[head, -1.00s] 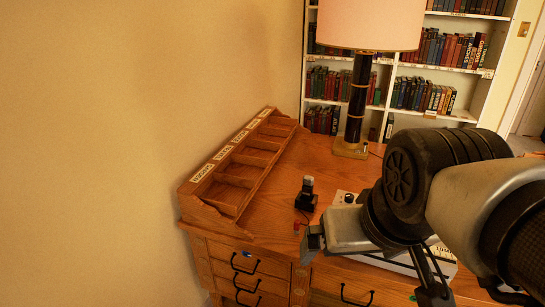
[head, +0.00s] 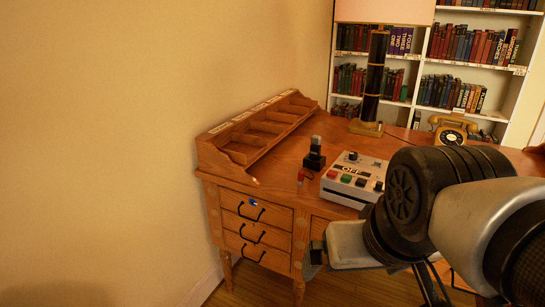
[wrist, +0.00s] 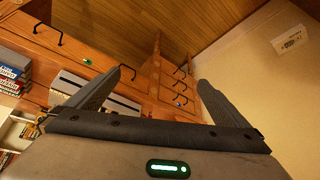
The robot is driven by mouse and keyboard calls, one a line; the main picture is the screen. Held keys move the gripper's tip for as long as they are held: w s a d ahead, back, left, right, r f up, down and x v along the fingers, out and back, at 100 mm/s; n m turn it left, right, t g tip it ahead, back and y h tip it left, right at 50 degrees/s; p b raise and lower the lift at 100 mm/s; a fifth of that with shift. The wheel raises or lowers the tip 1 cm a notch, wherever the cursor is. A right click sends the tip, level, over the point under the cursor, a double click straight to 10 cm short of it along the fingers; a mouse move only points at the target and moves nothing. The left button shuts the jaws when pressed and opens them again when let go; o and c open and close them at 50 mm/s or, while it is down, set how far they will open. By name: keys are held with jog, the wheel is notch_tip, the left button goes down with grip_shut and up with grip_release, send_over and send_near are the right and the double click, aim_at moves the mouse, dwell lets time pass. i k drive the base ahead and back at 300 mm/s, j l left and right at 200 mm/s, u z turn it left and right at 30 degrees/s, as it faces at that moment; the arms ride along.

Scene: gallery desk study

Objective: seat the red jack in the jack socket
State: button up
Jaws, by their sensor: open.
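A small red piece (head: 301,177), which looks like the red jack, is on the desktop near its front edge, left of a white control box (head: 340,191). The box has coloured buttons and a black knob on top. I cannot make out a jack socket. My gripper (head: 315,258) is in front of the desk, below the desktop and apart from the red piece. In the wrist view my gripper (wrist: 165,77) is open and empty, its fingers spread toward the drawer fronts. The red piece cannot be made out there.
A black upright device (head: 315,155) stands behind the red piece. A wooden pigeonhole rack (head: 228,152) lines the desk's left side. A lamp (head: 372,80) and a telephone (head: 453,130) stand at the back. Drawers (head: 255,212) with black handles face me.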

aim_at(352, 195)
jog(key=i+j+z, duration=0.1)
jog(key=i+z, duration=0.2)
jog(key=i, duration=0.15)
jog(key=i+j+z, duration=0.2)
jog(key=j, duration=0.15)
jog(key=i+j+z, duration=0.15)
jog(key=j, duration=0.2)
jog(key=i+j+z, duration=0.2)
jog(key=j, duration=0.15)
jog(key=j+z, duration=0.15)
jog(key=j, duration=0.3)
